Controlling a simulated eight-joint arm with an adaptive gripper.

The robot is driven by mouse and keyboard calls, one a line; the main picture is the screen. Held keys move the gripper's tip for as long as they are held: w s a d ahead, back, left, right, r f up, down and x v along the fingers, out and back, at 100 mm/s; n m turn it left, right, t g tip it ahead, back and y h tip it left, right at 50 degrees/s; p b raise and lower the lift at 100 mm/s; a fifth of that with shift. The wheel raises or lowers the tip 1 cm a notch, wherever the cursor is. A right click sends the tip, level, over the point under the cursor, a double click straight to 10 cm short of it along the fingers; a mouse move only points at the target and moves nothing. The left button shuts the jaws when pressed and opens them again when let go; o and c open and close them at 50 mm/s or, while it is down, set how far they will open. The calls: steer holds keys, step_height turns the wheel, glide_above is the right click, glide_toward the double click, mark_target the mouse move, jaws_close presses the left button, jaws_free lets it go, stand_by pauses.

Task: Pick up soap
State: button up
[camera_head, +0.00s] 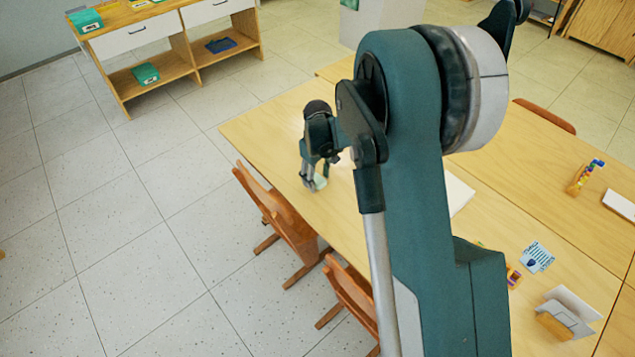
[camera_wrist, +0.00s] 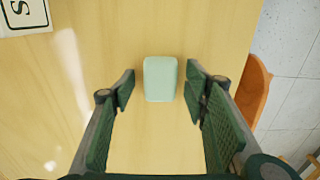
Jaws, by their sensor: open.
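The soap (camera_wrist: 160,79) is a pale green, rounded bar lying on the wooden table (camera_wrist: 110,40). In the wrist view it lies between the tips of my open gripper (camera_wrist: 160,90), with a gap on each side. In the head view my gripper (camera_head: 313,180) hangs low over the table near its left edge, with the pale soap (camera_head: 320,183) at its fingertips and partly hidden by them. I cannot tell how far above the tabletop the fingertips are.
A white card with a black letter (camera_wrist: 24,16) lies at the top left of the wrist view. Wooden chairs (camera_head: 285,215) stand along the table's left edge. Small items, including a colourful toy (camera_head: 586,176), lie on the right side. A shelf unit (camera_head: 165,45) stands behind.

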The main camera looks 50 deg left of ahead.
mark_target(317, 179)
steer(key=shift+f, duration=0.15)
stand_by(0.4)
steer(key=c, duration=1)
steer(key=shift+r+p, duration=0.55)
steer(key=shift+r, duration=4.45)
